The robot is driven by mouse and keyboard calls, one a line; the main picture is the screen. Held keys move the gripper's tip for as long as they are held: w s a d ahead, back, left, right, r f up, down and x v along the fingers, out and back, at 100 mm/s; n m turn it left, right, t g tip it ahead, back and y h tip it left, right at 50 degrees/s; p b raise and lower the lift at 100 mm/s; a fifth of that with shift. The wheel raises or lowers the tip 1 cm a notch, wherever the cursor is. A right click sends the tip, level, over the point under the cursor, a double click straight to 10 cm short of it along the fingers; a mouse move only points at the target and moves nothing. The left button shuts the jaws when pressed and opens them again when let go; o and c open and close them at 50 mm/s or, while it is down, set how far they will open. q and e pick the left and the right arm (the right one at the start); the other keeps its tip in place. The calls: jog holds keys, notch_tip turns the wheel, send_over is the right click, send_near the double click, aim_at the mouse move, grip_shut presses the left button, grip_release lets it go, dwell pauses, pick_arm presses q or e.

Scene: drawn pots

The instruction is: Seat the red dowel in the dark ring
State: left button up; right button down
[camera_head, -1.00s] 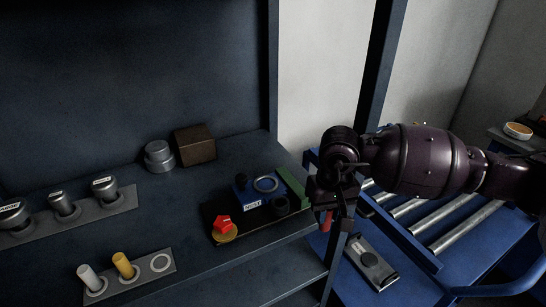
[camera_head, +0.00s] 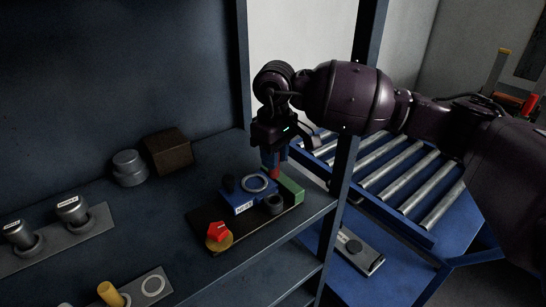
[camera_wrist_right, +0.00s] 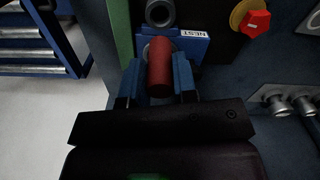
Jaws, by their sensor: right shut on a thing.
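My right gripper (camera_head: 269,158) is shut on the red dowel (camera_head: 274,172), which points down just behind the blue block and the green block. The right wrist view shows the dowel (camera_wrist_right: 160,68) between the blue fingers. The dark ring (camera_head: 273,204) stands on the dark board in front of the blue block; it also shows in the right wrist view (camera_wrist_right: 160,12), beyond the dowel's end and apart from it. A pale ring (camera_head: 255,183) lies on the blue block labelled NEST (camera_head: 241,204); the dowel largely hides it in the wrist view. My left gripper is out of view.
A green block (camera_head: 291,188) stands right of the dark ring. A red knob (camera_head: 216,231) on a yellow disc is at the board's front left. A brown box (camera_head: 167,152) and grey cylinder (camera_head: 129,168) stand behind. A post (camera_head: 352,180) rises right of the shelf.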

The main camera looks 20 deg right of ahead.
aim_at(274, 178)
jog(key=shift+w+r, duration=0.1)
jog(key=shift+r, duration=0.05)
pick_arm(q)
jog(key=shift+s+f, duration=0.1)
pick_arm(e)
jog(key=shift+b, duration=0.3)
jog(key=shift+f+b, duration=0.95)
jog(key=shift+f, duration=0.65)
jog(key=shift+f+b, duration=0.95)
jog(key=shift+f, duration=0.85)
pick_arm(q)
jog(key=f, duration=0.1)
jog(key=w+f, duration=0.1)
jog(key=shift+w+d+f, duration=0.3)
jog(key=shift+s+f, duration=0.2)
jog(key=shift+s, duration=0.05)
